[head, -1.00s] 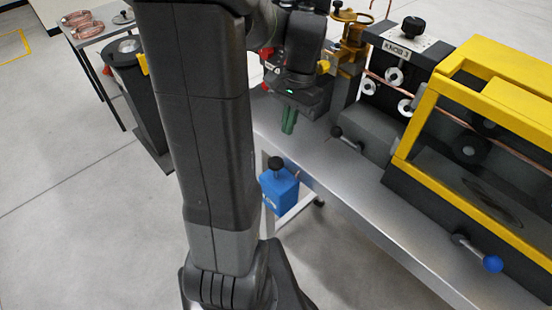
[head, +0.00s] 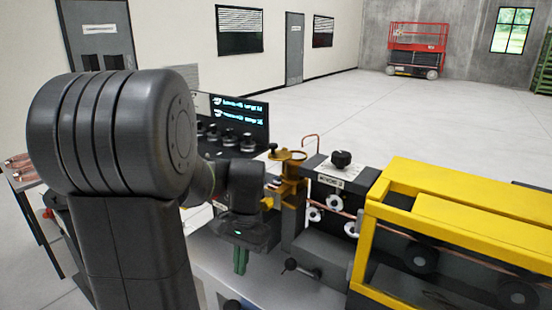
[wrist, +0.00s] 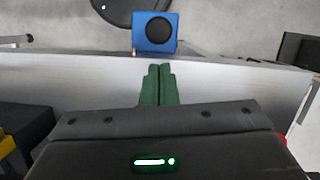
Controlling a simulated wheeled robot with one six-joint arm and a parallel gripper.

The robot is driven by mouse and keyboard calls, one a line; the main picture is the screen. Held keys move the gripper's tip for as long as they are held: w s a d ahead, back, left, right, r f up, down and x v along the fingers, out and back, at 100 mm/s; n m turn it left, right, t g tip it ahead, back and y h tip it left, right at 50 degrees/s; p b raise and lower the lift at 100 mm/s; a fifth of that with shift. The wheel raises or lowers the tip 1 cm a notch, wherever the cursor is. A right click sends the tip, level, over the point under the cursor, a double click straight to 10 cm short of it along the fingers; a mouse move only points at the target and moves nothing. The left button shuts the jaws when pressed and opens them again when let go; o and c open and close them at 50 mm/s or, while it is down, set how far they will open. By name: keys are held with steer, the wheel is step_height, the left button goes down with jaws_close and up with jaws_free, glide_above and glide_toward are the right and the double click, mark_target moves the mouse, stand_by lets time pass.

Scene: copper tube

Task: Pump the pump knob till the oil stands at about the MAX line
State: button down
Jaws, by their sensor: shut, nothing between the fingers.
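The blue pump box (wrist: 147,48) with its round black pump knob (wrist: 163,33) shows at the top of the wrist view, beyond the bench edge. In the head view only a dark round top, apparently the same knob (head: 232,303), shows at the bottom edge. My gripper (head: 240,268) has green fingers pointing down over the bench. In the wrist view the fingertips (wrist: 160,67) are together and empty, apart from the knob and short of it. I see neither an oil level nor a MAX line.
The metal bench (head: 212,262) runs below my gripper. The machine with a yellow guard frame (head: 372,235) and a black-knobbed lever (head: 291,265) stand to the right. A brass-coloured fitting (head: 290,185) and a control panel (head: 238,120) are behind. Open floor lies beyond.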

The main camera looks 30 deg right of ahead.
mark_target(233, 305)
steer(key=a+p, duration=0.1)
steer(key=p, duration=0.1)
steer(key=s+a+h+p, duration=0.1)
steer(key=r+t+p, duration=0.1)
steer(key=p, duration=0.1)
steer(key=shift+s+a+h+p, duration=0.3)
steer(key=shift+s+a, duration=0.1)
steer(key=shift+f, duration=0.15)
steer(key=f+b, duration=0.5)
steer(key=f, duration=0.1)
steer(key=shift+s+a+f+b, duration=0.2)
steer(key=shift+a+f+b, duration=0.1)
steer(key=shift+f+b, duration=0.1)
